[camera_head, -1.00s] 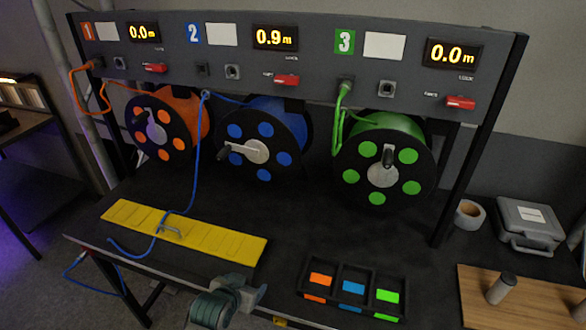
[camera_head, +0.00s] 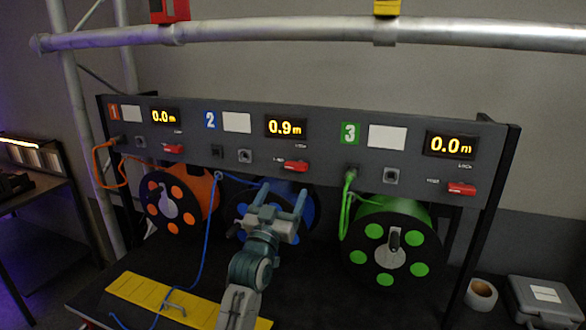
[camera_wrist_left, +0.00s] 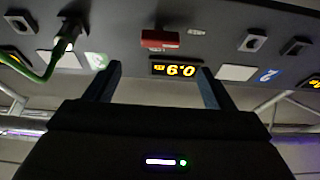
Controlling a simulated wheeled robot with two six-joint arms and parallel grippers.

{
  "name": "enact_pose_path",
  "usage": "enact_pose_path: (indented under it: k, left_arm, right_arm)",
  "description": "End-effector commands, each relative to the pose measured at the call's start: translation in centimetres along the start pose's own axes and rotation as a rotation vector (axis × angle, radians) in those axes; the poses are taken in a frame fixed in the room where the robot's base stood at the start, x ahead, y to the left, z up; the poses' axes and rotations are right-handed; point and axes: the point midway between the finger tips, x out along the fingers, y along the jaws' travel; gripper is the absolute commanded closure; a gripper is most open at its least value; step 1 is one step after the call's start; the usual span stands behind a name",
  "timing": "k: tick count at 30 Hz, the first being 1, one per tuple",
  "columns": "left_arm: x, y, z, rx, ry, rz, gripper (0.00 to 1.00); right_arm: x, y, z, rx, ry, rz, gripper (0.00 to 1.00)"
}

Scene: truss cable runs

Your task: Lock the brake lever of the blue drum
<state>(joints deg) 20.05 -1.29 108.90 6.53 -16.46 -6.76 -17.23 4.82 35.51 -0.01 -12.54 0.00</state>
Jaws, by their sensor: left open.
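The blue drum (camera_head: 309,212) hangs under the panel's middle section, largely hidden behind my left gripper. Its red brake lever (camera_head: 291,166) is on the panel below the 0.9 m display (camera_head: 286,128), lying roughly level, with small lettering at its left and above it. My left gripper (camera_head: 277,190) is open and empty, in front of the drum, its fingers pointing up toward the panel just below the lever. In the left wrist view, the panel appears upside down; the lever (camera_wrist_left: 159,39) shows beyond the fingertips, between them, apart from both. My right gripper is not in view.
A blue cable (camera_head: 205,240) runs down left of my left arm to a yellow ramp (camera_head: 160,299). The orange drum (camera_head: 172,203) is at left, the green drum (camera_head: 389,247) at right. A metal truss tube (camera_head: 300,36) crosses above the panel.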

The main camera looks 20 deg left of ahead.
Motion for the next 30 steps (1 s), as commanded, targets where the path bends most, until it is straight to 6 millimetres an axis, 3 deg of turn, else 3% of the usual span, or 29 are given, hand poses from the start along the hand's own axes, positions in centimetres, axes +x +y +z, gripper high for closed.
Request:
enact_pose_path:
  k: [6, 12, 25, 26, 30]
  left_arm:
    - [4.7, 0.0, -0.6, 0.001, 0.000, 0.000, 0.24]
    - [7.5, 0.0, -0.3, 0.001, -0.002, 0.000, 0.24]
    - [8.5, 0.0, 0.0, 0.000, -0.002, -0.001, 0.24]
    - [8.5, 0.0, 0.0, 0.000, -0.002, -0.001, 0.26]
    - [8.5, 0.0, 0.0, 0.001, -0.002, -0.001, 0.53]
  right_arm:
    - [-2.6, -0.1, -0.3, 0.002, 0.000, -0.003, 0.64]
    - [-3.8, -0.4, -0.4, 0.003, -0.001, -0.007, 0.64]
    - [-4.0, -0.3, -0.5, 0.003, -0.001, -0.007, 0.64]
    - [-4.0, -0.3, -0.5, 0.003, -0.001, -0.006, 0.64]
    - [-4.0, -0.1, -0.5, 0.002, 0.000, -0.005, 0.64]
